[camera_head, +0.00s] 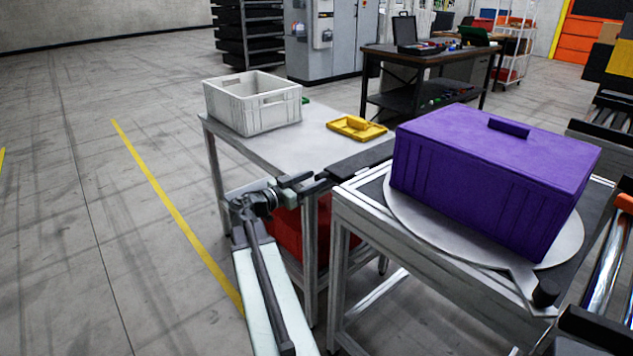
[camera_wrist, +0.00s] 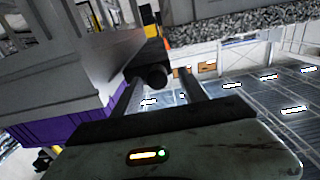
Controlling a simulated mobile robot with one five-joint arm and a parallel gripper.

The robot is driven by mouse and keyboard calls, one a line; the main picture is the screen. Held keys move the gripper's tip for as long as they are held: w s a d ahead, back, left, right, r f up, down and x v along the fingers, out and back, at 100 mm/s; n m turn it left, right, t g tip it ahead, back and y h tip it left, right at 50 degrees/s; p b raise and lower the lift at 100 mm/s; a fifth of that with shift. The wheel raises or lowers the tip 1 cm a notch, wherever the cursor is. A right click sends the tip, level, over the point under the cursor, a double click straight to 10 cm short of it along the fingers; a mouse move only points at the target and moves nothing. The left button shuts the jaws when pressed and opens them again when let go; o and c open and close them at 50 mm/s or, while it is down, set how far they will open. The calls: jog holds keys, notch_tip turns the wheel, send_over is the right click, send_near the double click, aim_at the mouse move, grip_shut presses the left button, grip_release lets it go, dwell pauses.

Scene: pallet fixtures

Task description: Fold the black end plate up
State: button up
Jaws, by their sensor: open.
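The black end plate (camera_head: 362,160) lies about flat in the head view, a dark strip between the light table and the metal frame under the purple box. My gripper (camera_head: 318,180) is at the left end of this plate, with its fingers pointing toward it. In the wrist view the two fingers of my gripper (camera_wrist: 160,95) stand apart, with a dark round-ended piece (camera_wrist: 157,75) showing between them. I cannot tell whether the fingers touch it. The gripper is open. Part of the plate's near edge is hard to make out.
A purple box (camera_head: 480,180) stands on a round grey plate (camera_head: 430,232) on the frame, right of the end plate. A white crate (camera_head: 250,115) and a yellow tray (camera_head: 340,127) stand on the light table (camera_head: 285,150). Open floor lies to the left.

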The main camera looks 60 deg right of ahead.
jog(key=shift+x, duration=1.15)
grip_shut()
jog(key=shift+w+r, duration=0.1)
jog(key=shift+w, duration=0.05)
dwell(0.3)
